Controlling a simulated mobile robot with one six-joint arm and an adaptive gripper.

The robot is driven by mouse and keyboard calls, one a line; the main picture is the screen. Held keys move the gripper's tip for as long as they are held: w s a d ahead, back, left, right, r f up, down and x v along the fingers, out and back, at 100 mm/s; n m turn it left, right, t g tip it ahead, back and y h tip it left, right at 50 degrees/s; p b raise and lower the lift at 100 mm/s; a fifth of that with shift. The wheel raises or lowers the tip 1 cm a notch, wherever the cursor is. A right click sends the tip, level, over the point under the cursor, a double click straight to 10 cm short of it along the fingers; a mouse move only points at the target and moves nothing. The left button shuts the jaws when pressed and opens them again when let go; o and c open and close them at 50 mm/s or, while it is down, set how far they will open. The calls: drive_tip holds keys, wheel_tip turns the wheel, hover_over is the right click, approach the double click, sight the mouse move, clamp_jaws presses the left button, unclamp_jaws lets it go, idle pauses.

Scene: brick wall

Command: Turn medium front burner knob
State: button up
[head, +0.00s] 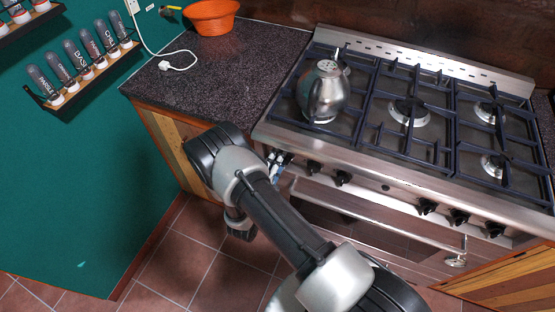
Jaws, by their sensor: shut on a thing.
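The steel stove (300,148) has a row of black knobs along its front panel. Two knobs, one (313,167) and another (342,177), show just right of my gripper. Further right are a knob (427,206), another (459,216) and a last one (495,229). My gripper (279,163) is at the left end of the panel, shut on the leftmost knob, which is mostly hidden by the fingers. Which knob serves the medium front burner cannot be read from the markings.
A steel kettle (323,93) stands on the left burner. Other burners are bare. A dark counter (215,70) holds an orange bowl (211,16) and a white plug (165,66). The oven door handle (380,219) runs below the knobs. Spice racks (92,72) hang on the green wall.

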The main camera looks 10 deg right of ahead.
drive_tip(key=o, duration=1)
drive_tip(key=shift+v, duration=4)
